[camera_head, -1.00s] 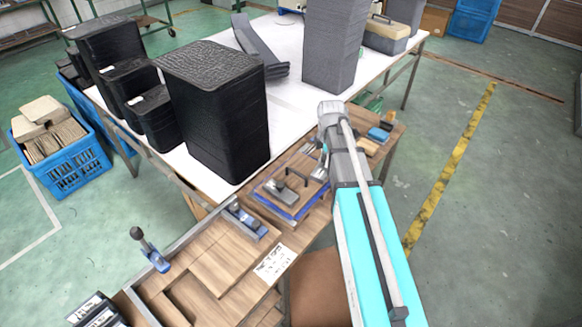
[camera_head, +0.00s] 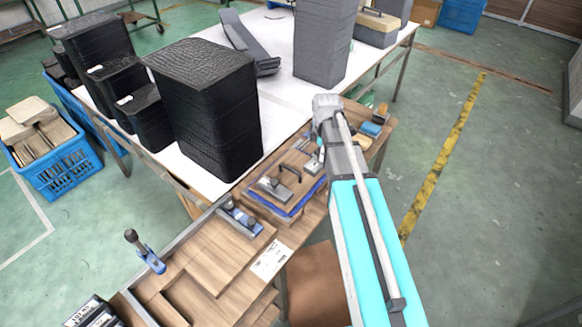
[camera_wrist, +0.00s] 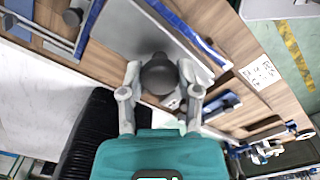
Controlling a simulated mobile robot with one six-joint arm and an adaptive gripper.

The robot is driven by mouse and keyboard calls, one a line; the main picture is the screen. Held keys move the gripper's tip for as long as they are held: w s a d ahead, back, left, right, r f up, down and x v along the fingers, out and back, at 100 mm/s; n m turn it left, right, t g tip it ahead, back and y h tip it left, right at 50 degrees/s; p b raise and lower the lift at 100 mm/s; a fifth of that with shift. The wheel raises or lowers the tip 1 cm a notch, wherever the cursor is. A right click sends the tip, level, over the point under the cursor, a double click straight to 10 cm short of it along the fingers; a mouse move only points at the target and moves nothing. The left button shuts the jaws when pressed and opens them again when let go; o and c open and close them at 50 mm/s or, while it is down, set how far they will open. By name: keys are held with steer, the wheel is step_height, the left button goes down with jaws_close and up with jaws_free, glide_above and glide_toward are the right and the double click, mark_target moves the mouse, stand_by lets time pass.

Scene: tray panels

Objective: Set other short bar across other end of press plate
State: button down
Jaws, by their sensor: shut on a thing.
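In the wrist view my gripper (camera_wrist: 159,90) is shut on a piece with a dark round knob (camera_wrist: 158,76). The rest of this piece is hidden under the knob, so I cannot tell if it is the short bar. A flat grey plate (camera_wrist: 130,38), perhaps the press plate, lies behind the knob, with a blue strip (camera_wrist: 185,30) along its side. Whether the held piece touches the plate is unclear. Another dark knob (camera_wrist: 72,17) stands at upper left. In the head view a blue-edged tray (camera_head: 290,212) holds grey parts (camera_head: 273,187); I cannot make out my gripper there.
A tall black block (camera_head: 205,105) stands beside the tray on the white table (camera_head: 285,105). A blue clamp (camera_head: 239,217) and a white label (camera_head: 271,261) are on the wooden bench. A blue knobbed clamp (camera_head: 148,254) stands at lower left. Floor at right is clear.

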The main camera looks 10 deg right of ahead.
steer(key=m, duration=0.1)
steer(key=d+r+m, duration=0.1)
steer(key=m, duration=0.1)
steer(key=m+p, duration=0.1)
steer(key=shift+s+d+r, duration=0.15)
steer(key=shift+s+r, duration=0.1)
steer(key=shift+s, duration=0.05)
steer(key=m, duration=0.1)
steer(key=m+p, duration=0.1)
steer(key=m, duration=0.1)
steer(key=d+r+m, duration=0.1)
steer(key=shift+s+r+m, duration=0.1)
steer(key=shift+s+m, duration=0.15)
steer(key=shift+m, duration=0.15)
steer(key=m+p, duration=0.1)
steer(key=m, duration=0.1)
steer(key=d+r+m, duration=0.1)
steer(key=m, duration=0.2)
steer(key=s+d+r+m+p, duration=0.1)
steer(key=m, duration=0.2)
steer(key=shift+d+r+p, duration=0.1)
steer(key=shift+d+p, duration=0.05)
steer(key=shift+p, duration=0.2)
steer(key=w+a+f+b, duration=0.2)
steer(key=w+f+b, duration=0.1)
steer(key=w+a+f+b, duration=0.3)
steer(key=w, duration=0.1)
steer(key=w+a+f+b, duration=0.2)
steer(key=w+f+b, duration=0.1)
steer(key=shift+w+a, duration=0.35)
